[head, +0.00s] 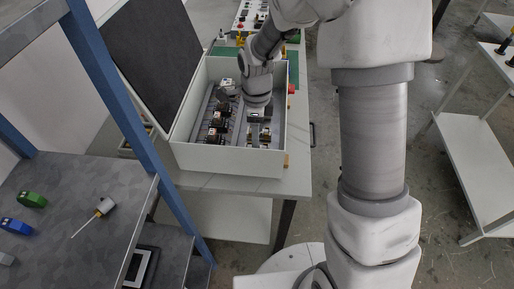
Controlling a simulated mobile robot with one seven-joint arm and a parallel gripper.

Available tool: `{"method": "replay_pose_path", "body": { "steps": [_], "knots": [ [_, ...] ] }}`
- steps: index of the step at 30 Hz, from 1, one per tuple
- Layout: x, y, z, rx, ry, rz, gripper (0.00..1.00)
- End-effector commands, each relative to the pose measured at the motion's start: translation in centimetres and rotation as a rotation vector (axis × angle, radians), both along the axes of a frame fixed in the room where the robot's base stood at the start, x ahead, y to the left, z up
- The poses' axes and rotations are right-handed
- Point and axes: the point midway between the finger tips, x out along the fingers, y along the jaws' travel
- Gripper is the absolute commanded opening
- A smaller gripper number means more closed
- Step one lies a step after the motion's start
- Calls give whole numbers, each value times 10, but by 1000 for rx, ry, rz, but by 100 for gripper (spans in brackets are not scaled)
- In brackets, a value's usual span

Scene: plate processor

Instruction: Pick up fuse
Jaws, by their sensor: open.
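An open light-grey box (228,160) stands on the white table with its dark lid tilted back to the left. Several small dark and copper-coloured components (213,132) sit in a row inside it. My gripper (256,119) reaches down into the right part of the box. Its fingers are small in the picture and look apart. I cannot tell which part is the fuse, or whether the fingers touch anything.
The box walls stand close around my gripper. A blue-framed shelf (85,185) at the left holds a screwdriver (104,206) and green (32,199) and blue (15,226) items. A white table (470,150) stands at the right. Open floor lies between.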

Motion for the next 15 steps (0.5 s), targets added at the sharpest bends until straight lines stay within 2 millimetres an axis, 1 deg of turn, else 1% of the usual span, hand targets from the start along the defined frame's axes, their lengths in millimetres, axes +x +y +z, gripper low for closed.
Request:
{"method": "replay_pose_path", "body": {
  "steps": [5, 12, 15],
  "knots": [
    [1, -1, -10, 0, 2, -2, 62],
    [6, -2, -43, 0, 4, -1, 62],
    [6, -2, -53, 1, 3, -1, 62]
  ]
}}
